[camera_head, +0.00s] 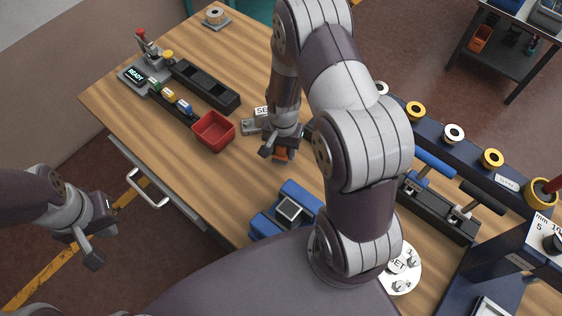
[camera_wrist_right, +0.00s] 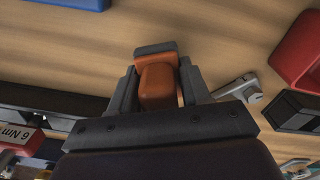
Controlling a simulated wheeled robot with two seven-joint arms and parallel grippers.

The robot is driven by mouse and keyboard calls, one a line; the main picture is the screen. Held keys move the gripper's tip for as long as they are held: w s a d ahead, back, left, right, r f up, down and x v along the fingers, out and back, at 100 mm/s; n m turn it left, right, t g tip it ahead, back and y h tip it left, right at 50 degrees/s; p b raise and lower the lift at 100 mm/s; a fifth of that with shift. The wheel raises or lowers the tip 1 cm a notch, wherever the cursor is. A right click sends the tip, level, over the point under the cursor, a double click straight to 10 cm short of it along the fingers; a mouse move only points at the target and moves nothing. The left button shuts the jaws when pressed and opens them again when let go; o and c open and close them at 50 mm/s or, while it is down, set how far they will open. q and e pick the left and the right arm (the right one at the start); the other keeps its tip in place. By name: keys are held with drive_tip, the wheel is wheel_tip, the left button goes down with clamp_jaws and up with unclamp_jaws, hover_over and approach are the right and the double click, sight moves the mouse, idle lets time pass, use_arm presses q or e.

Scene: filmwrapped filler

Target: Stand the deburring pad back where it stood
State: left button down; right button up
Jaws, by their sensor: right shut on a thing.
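The deburring pad, an orange block with a grey face, is between the fingers of my right gripper (camera_head: 280,149). In the head view its orange part (camera_head: 281,155) shows just below the fingers, over the wooden table. In the right wrist view the pad (camera_wrist_right: 158,86) is gripped between both fingers (camera_wrist_right: 158,92), its grey face outward. I cannot tell whether it touches the table. My left gripper (camera_head: 92,244) is empty, fingers apart, off the table's left edge.
A red bin (camera_head: 213,132) and a small grey fixture (camera_head: 250,126) lie left of my right gripper. A blue stand (camera_head: 286,208) is in front. A dark rack (camera_head: 205,86) is behind the bin. A spool rail (camera_head: 440,125) runs along the right. Bare table (camera_head: 235,175) lies between bin and stand.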

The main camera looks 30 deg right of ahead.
sight(281, 158)
drive_tip(key=shift+w+a+f+b, duration=0.1)
drive_tip(key=shift+w+f+b, duration=0.05)
drive_tip(key=shift+f+b, duration=0.2)
drive_tip(key=f+b, duration=0.3)
drive_tip(key=shift+s+a+f, duration=0.15)
drive_tip(key=shift+s, duration=0.25)
drive_tip(key=shift+w, duration=0.25)
drive_tip(key=o, duration=1)
